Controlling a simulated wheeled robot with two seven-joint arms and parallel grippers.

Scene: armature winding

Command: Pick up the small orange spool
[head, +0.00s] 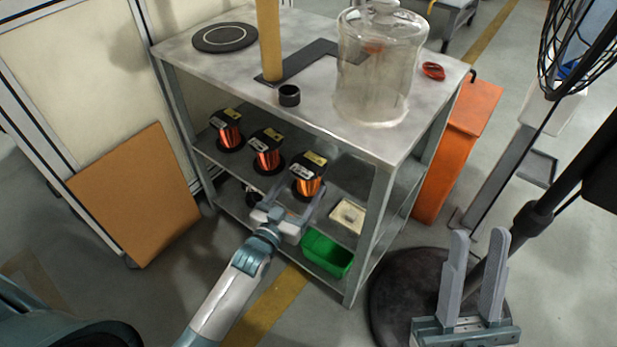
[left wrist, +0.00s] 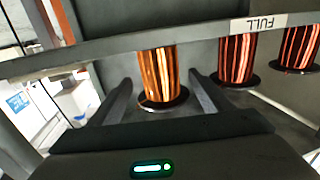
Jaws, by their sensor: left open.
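Three copper-orange spools with black flanges stand in a row on the middle shelf: the left spool (head: 229,135), the middle spool (head: 267,158) and the right spool (head: 307,186). My left gripper (head: 301,192) is open at the right spool, with its fingers to either side of it. In the left wrist view, an orange spool (left wrist: 158,74) shows between the two open fingers (left wrist: 160,98), with a gap on each side. Two more spools (left wrist: 238,58) show farther right. My right gripper (head: 474,268) is open and empty at lower right, away from the spools.
The tabletop (head: 215,65) above the shelf carries a glass jar (head: 380,75), a black ring (head: 289,95) and a red item (head: 433,70). A green bin (head: 327,254) and a pale tray (head: 347,215) sit on the lower shelf. A table leg (head: 372,225) stands right of the left gripper.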

